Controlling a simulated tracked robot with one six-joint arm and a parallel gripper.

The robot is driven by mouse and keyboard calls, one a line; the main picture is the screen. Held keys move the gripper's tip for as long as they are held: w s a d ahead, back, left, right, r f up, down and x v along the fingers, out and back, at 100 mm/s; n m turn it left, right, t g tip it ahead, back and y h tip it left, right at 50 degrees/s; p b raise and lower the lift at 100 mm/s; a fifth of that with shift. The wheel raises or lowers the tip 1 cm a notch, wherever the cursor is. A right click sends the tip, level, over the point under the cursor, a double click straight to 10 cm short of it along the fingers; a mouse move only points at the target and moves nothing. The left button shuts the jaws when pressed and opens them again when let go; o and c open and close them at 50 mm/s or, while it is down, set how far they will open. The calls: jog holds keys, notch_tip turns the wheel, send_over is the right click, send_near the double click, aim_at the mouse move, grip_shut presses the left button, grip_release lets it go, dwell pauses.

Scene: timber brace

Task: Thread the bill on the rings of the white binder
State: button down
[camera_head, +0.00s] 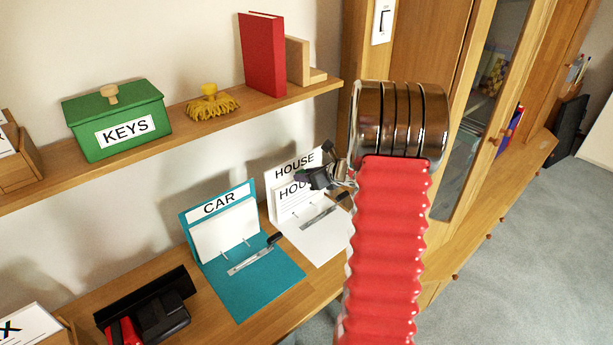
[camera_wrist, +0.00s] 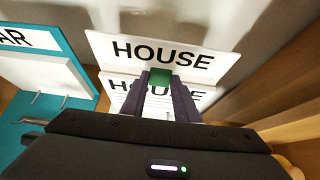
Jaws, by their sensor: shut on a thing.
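The white binder (camera_head: 324,246) stands open on the desk, with its upright cover marked HOUSE. This cover also shows in the wrist view (camera_wrist: 215,77). A white bill (camera_head: 290,208) with a HOUSE heading stands upright in front of that cover. In the wrist view the bill (camera_wrist: 118,86) shows behind my fingers, with a green piece (camera_wrist: 160,76) at its top between the fingertips. My gripper (camera_head: 306,180) is shut on the bill from above. The ring bar (camera_head: 318,217) shows in the head view. My fingers hide part of the bill, and I cannot tell whether its holes are around the rings.
A teal CAR binder (camera_head: 262,285) stands open close on the left, with pages in it. A black and red device (camera_head: 155,315) is farther left. A shelf (camera_head: 195,131) above holds a green KEYS box (camera_head: 118,117). A wooden cabinet (camera_head: 425,50) stands on the right.

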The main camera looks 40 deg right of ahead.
jog(key=c, duration=1.3)
grip_release()
jog(key=shift+o, duration=0.6)
jog(key=o, duration=0.4)
jog(key=shift+c, duration=0.2)
notch_tip(320, 180, up, 8)
